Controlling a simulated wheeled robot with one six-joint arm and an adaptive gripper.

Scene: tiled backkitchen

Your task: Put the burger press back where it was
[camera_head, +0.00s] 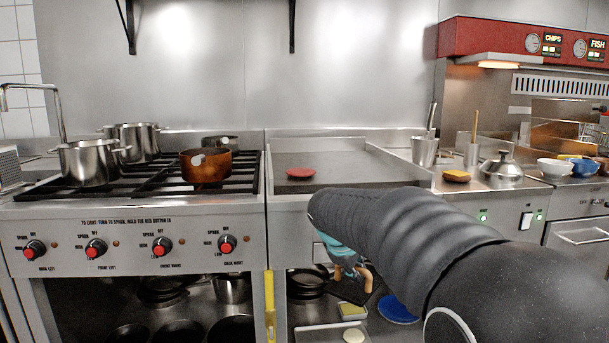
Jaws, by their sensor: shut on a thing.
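My gripper (348,264) shows only in part below the bend of my dark arm, in front of the griddle unit. It is shut on what looks like the burger press (349,291), a dark flat plate with a brown wooden handle. The plate looks tilted and is held in front of the open shelf under the griddle. The arm hides part of the grip, and I cannot tell whether the plate touches anything. A red round patty (301,173) lies on the left part of the griddle (350,160).
The lower shelf holds dark pans (307,279), a yellow-topped item (352,311), a blue plate (398,308) and a metal tray (330,334). Pots (90,163) and a copper pan (206,168) stand on the stove at left. A metal dome (501,168) stands right of the griddle.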

